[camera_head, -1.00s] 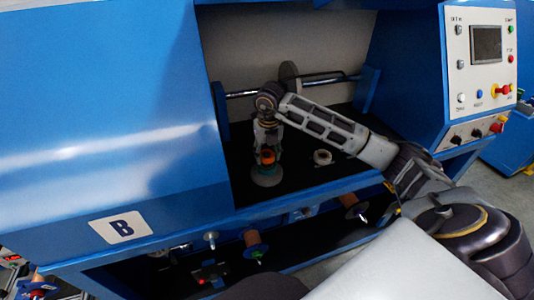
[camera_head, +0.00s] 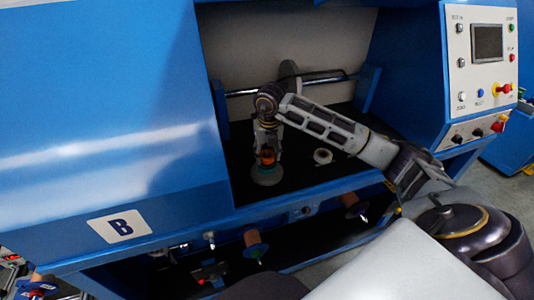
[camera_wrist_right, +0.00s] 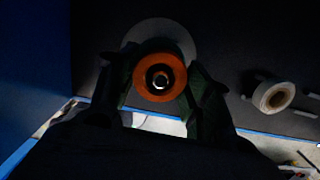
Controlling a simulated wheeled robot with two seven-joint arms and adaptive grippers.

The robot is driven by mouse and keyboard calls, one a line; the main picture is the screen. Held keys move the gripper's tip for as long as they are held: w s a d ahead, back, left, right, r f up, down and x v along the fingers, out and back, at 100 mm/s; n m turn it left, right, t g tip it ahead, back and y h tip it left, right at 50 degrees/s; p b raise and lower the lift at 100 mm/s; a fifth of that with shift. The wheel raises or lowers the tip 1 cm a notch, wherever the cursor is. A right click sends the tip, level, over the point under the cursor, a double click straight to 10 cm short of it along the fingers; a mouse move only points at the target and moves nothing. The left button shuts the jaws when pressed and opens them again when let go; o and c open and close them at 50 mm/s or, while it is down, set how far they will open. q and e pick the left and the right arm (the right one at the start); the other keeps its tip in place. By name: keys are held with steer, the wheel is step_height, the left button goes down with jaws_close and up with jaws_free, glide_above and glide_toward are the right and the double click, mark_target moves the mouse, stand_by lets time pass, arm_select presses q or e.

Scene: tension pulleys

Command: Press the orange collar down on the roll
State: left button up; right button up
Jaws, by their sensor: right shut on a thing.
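The orange collar (camera_wrist_right: 160,97) is a ring with a dark hole and a small bright centre in the right wrist view. It also shows small in the head view (camera_head: 267,157). My right gripper (camera_head: 267,154) points down over the dark machine bed and is shut on the collar, a finger on each side. Below the collar is a pale round disc (camera_head: 267,176), also partly visible in the wrist view (camera_wrist_right: 165,32). The gripper hides what lies between collar and disc, so I cannot tell if they touch. My left gripper is out of view.
A small white roll (camera_head: 322,156) lies on the dark bed to the right, also in the wrist view (camera_wrist_right: 273,96). A metal bar (camera_head: 320,79) crosses the recess behind. The blue front rail (camera_head: 300,195) edges the bed. A control panel (camera_head: 482,60) stands at the right.

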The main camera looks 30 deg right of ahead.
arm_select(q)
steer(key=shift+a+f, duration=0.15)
arm_select(e)
steer(key=shift+f, duration=0.15)
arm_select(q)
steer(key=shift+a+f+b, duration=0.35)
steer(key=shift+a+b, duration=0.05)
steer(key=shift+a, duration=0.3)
arm_select(e)
steer(key=shift+f, duration=0.5)
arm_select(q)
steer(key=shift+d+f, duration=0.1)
arm_select(e)
steer(key=shift+f, duration=0.2)
steer(key=shift+f+b, duration=0.2)
steer(key=shift+b, duration=0.1)
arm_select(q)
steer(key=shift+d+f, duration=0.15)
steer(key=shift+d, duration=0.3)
arm_select(e)
steer(key=shift+s+a+f, duration=0.1)
steer(key=shift+s+f, duration=0.05)
steer(key=shift+f, duration=0.05)
